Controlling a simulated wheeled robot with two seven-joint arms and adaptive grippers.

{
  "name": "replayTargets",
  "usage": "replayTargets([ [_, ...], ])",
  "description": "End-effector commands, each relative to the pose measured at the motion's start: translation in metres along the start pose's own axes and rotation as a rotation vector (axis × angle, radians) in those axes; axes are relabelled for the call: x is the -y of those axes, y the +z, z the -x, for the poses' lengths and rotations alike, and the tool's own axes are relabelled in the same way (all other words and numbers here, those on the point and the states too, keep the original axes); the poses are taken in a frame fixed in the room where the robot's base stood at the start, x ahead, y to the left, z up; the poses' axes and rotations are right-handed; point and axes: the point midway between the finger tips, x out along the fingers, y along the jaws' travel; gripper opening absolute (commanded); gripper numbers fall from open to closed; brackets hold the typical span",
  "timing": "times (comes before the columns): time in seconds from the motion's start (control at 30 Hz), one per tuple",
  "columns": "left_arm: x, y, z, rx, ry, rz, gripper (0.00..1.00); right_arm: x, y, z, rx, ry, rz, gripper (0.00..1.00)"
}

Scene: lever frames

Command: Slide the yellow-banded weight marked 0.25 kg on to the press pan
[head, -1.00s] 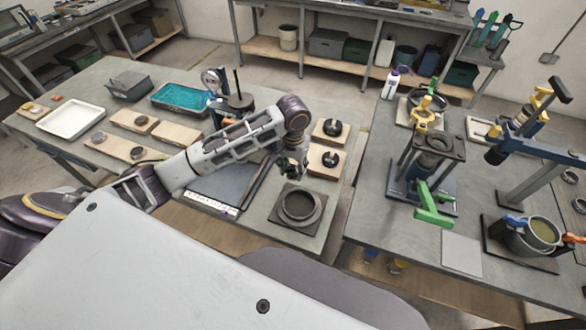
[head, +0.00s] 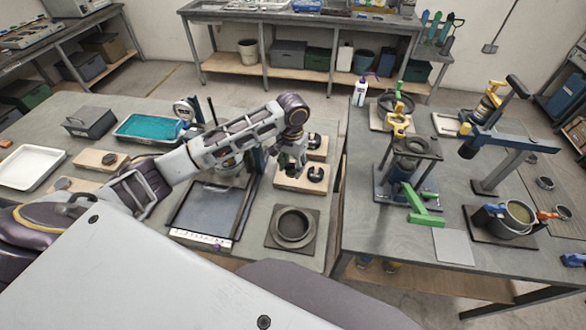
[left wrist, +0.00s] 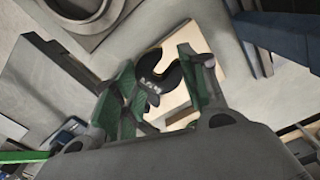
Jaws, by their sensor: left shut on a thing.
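My left gripper (head: 290,170) points down over the near wooden block (head: 284,185) on the left bench. In the left wrist view a dark slotted weight (left wrist: 158,78) shows between the green fingers of the left gripper (left wrist: 163,88), which is shut on it. Its small pale marking is too blurred to read, and I see no yellow band. Two dark slotted weights show in the head view, one on the near block (head: 315,174) and one on the block behind (head: 314,142). I cannot tell which surface is the press pan. My right gripper is not in view.
A round dark dish (head: 294,240) on a square plate stands in front of the block. A shallow dark tray (head: 205,212) lies to its left. A gap separates this bench from the right one, which bears a frame with a green lever (head: 424,204) and a pot (head: 512,222).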

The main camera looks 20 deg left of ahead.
Motion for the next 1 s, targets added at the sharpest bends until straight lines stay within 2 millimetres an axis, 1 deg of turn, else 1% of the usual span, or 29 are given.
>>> replayTargets([
  [0.03, 0.002, -0.002, 0.003, -0.001, 0.000, -0.015, 0.20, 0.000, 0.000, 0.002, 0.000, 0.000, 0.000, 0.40],
  [0.37, 0.012, -0.011, 0.009, -0.001, 0.000, -0.157, 0.20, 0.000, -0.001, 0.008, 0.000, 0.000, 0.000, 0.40],
  [0.7, 0.026, -0.021, 0.011, -0.001, 0.001, -0.407, 0.20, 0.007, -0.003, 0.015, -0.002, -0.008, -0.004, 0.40],
  [1.0, 0.033, -0.027, 0.009, -0.002, 0.001, -0.636, 0.20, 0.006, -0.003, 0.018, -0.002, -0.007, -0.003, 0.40],
])
